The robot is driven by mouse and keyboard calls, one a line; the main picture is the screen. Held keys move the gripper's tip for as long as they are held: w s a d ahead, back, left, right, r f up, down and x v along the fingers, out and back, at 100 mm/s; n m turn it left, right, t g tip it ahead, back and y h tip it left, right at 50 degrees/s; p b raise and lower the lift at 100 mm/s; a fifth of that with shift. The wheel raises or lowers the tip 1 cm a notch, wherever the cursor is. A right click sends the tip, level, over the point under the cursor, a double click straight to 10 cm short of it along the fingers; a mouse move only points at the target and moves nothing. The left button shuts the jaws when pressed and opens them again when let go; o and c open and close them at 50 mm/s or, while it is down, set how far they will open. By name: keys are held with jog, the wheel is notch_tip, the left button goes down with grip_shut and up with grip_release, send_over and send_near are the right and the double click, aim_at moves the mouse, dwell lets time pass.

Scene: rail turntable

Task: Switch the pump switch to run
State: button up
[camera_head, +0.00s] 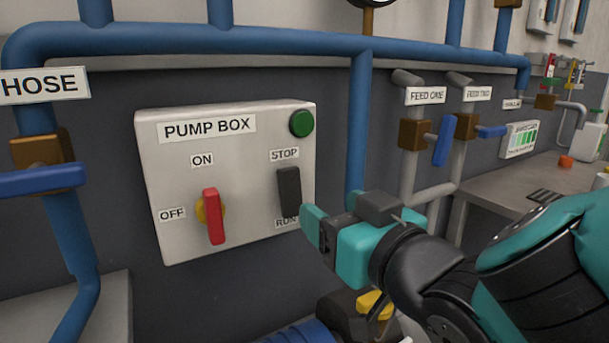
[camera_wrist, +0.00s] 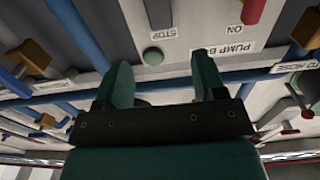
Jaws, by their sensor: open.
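The pump switch (camera_head: 289,190) is a black paddle on the right of the grey pump box (camera_head: 240,130). STOP is printed above it and RUN below; the RUN label (camera_head: 286,222) is partly covered. I cannot tell which way the paddle is tipped. My gripper (camera_head: 316,222) is just right of the RUN label, in front of the box's lower right edge, and no contact shows. In the wrist view my gripper (camera_wrist: 163,68) has its two fingers apart with nothing between them. The black switch (camera_wrist: 160,12) is at the top edge there, beyond the STOP label.
A green button (camera_head: 301,123) sits above the switch; it also shows in the wrist view (camera_wrist: 153,55). A red handle (camera_head: 212,216) stands upright on the box's left. A blue pipe (camera_head: 359,130) runs down right of the box. Feed valves and a bench (camera_head: 520,180) are farther right.

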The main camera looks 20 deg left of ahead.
aim_at(291, 181)
jog(key=p+x, duration=0.1)
jog(key=x, duration=1)
jog(key=shift+w+a+p, duration=0.2)
jog(key=shift+a+p, duration=0.05)
jog(key=shift+p, duration=0.15)
